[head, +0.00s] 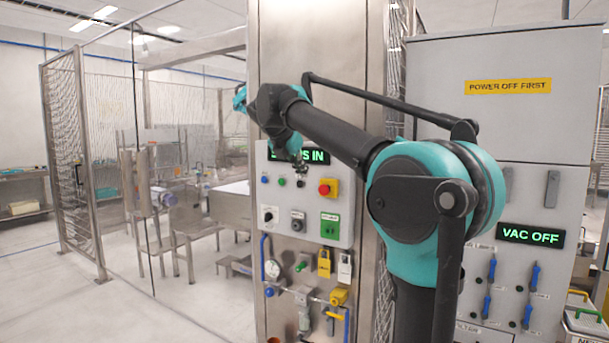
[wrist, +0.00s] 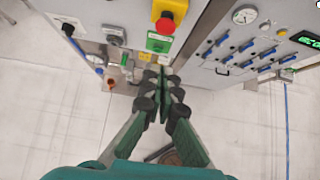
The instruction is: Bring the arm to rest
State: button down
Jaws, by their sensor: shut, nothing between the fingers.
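My arm reaches from the right foreground toward the steel column in the head view, with teal joints and dark links. My gripper (head: 300,163) hangs in front of the upper part of the control panel (head: 337,223) and partly covers its green-lit display. In the wrist view my gripper (wrist: 163,80) points toward the panel, its green fingers together with nothing between them. The red emergency button on yellow (wrist: 168,12) and a green switch (wrist: 158,43) are beyond the fingertips. Whether the fingers touch anything is hard to tell, but none appears to be held.
A grey cabinet (head: 436,70) with a "VAC OFF" display (head: 530,234) and blue-handled valves stands at the right. Padlocks (head: 324,263), a gauge (head: 273,269) and pipes project below the panel. A mesh fence (head: 68,160) stands at the left. The floor (head: 60,305) at front left is clear.

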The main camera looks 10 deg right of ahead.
jog(key=s+d+f+m+g+y, duration=0.15)
jog(key=s+f+m, duration=0.3)
jog(key=f, duration=0.55)
jog(key=s+d+f+m, duration=0.35)
jog(key=f+m, duration=0.25)
jog(key=f, duration=0.3)
jog(key=s+d+f+m+g+y, duration=0.1)
jog(key=s+f+m, duration=0.35)
jog(key=f, duration=0.55)
jog(key=s+f+m+y, duration=0.3)
jog(key=s+f+m, duration=1)
jog(key=s+f, duration=0.6)
jog(key=shift+s+d+f, duration=0.2)
jog(key=shift+s+f, duration=0.15)
jog(key=shift+f, duration=0.5)
